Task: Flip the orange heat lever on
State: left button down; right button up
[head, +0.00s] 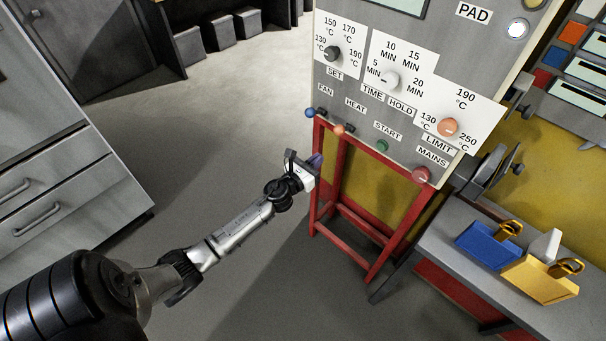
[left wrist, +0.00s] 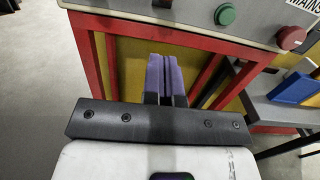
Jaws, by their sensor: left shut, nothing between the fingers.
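The orange heat lever (head: 340,129) sticks out at the lower edge of the grey control panel (head: 408,112), below the HEAT label. Its ball tip points downward toward the front. My left gripper (head: 316,161) is shut and empty, below and a little left of the heat lever, apart from it. In the left wrist view its purple fingertips (left wrist: 164,75) are together in front of the red frame, under the panel's lower edge. The heat lever is not seen in that view. My right gripper is not in view.
Beside the heat lever are the blue fan lever (head: 310,113) and the green start button (head: 382,146). The red mains knob (head: 421,175) is further right. A red frame (head: 375,238) stands below the panel. A bench (head: 412,255) holds blue and yellow items. Floor at left is clear.

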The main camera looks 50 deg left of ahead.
pick_arm(q)
jog(key=s+d, duration=0.1)
jog(key=s, duration=0.5)
jog(key=shift+f+b, duration=0.35)
jog(key=shift+b, duration=0.05)
jog(key=shift+w, duration=0.1)
